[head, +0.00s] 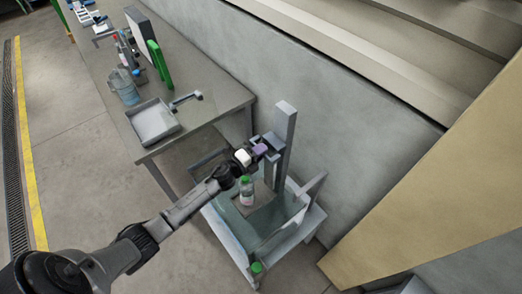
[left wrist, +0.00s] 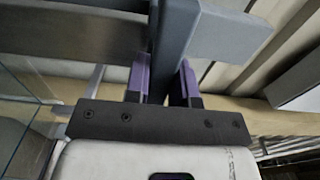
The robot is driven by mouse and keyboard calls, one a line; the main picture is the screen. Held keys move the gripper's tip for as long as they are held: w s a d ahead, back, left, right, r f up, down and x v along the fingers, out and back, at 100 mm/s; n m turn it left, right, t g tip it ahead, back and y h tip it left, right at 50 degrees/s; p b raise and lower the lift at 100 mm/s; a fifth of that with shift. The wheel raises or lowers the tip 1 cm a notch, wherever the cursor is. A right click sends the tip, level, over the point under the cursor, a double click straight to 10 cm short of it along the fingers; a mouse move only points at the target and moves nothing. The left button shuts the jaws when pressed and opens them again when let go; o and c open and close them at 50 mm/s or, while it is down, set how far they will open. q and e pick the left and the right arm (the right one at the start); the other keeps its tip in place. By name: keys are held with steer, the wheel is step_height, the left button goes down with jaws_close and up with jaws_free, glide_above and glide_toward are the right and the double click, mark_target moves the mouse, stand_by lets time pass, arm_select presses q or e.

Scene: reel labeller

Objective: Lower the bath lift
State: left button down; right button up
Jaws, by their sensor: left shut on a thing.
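The bath lift has a tall grey post (head: 285,140) beside the wall and a flat grey plate (head: 258,203) in the clear-walled bath (head: 222,228). A clear bottle with a green cap (head: 246,192) stands upright on the plate. My left gripper (head: 260,150) is at the post, above the bath. Its purple fingers (left wrist: 163,78) are shut on a grey bar of the lift (left wrist: 174,45), one finger on each side, in the left wrist view. The exact grip is partly hidden in the head view. My right gripper is not in view.
A grey bench (head: 205,85) stands at the upper left, with a tray (head: 153,121), a blue bottle (head: 124,86) and a green panel (head: 159,64). A wall (head: 340,130) runs behind the lift. A beige beam (head: 440,185) lies to the right. Floor at left is clear.

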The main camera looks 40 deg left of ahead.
mark_target(268, 165)
arm_select(q)
steer(key=shift+f+b, duration=4.7)
steer(key=shift+f, duration=1.55)
steer(key=c, duration=1)
jaws_free()
steer(key=shift+o, duration=0.2)
steer(key=s, duration=0.4)
steer(key=s+a, duration=0.1)
steer(key=s, duration=0.3)
steer(key=s+a, duration=0.1)
steer(key=s, duration=0.4)
steer(key=shift+a, duration=0.25)
steer(key=shift+s+a, duration=0.1)
steer(key=shift+s, duration=0.2)
